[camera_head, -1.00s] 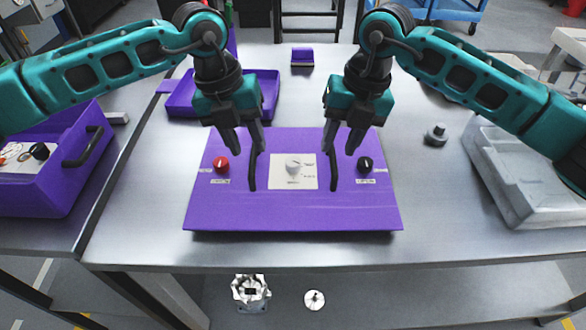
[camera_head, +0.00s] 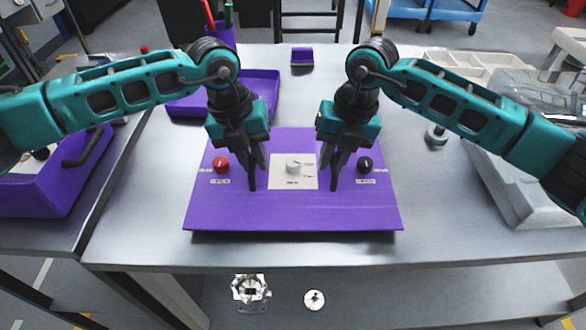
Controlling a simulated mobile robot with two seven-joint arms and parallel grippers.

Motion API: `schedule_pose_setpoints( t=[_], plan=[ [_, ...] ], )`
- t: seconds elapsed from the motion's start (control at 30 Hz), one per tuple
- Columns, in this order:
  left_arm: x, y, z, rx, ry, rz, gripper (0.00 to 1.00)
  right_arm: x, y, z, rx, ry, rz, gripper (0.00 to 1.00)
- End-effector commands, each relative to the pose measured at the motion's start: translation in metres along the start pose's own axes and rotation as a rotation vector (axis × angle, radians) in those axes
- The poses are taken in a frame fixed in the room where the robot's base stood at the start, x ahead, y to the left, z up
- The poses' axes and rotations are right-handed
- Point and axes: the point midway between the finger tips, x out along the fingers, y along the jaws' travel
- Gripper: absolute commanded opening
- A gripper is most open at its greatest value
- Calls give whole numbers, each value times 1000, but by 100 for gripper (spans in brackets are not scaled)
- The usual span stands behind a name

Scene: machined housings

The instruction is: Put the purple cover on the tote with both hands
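The purple cover (camera_head: 292,212) is a flat panel in the middle of the metal table. It bears a red knob (camera_head: 221,163), a black knob (camera_head: 365,164), a white plate with a pale dial (camera_head: 293,166), and two black bar handles. My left gripper (camera_head: 254,165) is at the left handle and my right gripper (camera_head: 335,165) is at the right handle. Both look open, with fingers pointing down and partly hiding the handles. I cannot tell whether they touch them. A purple tote (camera_head: 30,195) with a black handle stands at the left, partly behind my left arm.
A shallow purple tray (camera_head: 262,85) lies behind the cover at the left. A grey bin (camera_head: 515,190) and a pale divided tray (camera_head: 470,62) stand at the right. A small metal part (camera_head: 437,134) is nearby. The table in front of the cover is clear.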

Motion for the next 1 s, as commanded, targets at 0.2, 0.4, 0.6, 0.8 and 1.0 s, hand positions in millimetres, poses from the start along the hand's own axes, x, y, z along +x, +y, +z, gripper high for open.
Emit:
schedule_pose_setpoints(
  t=[0.2,0.4,0.6,0.8,1.0],
  plan=[
    [0,0,0,0,0,0,0,0,0,0,0,-1,0,0],
    [0,0,0,0,-1,0,0,-1,0,0,0,-1,0,0],
    [-2,0,0,0,-1,-1,0,-2,0,0,0,-2,1,0],
    [-11,-2,0,0,-1,-1,0,-11,2,0,0,-2,1,0],
    [-30,-6,0,0,-1,0,0,-30,6,0,0,-2,1,0]
  ],
)
